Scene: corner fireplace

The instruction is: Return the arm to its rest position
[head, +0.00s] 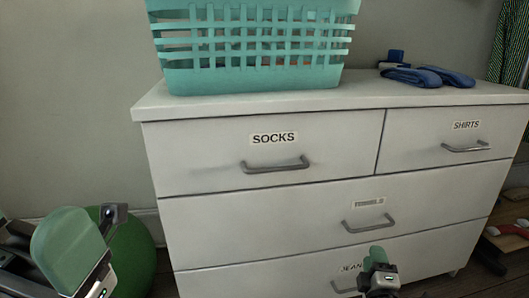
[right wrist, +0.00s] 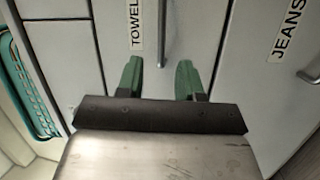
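My right gripper (head: 378,262) is low in front of the white dresser, before the drawer labelled JEANS and below the TOWELS handle. In the right wrist view its two green fingers (right wrist: 160,78) are apart with nothing between them. The TOWELS handle (right wrist: 162,35) shows beyond the fingertips in that view. My left gripper (head: 75,250) is at the lower left, left of the dresser. One large green finger pad shows there; its opening is unclear.
The dresser (head: 280,205) has its visible drawers shut. A teal basket (head: 255,75) and blue folded items (head: 428,76) are on top. A green ball (head: 132,255) is behind my left gripper. Red-and-white shoes (head: 510,231) are at the right edge.

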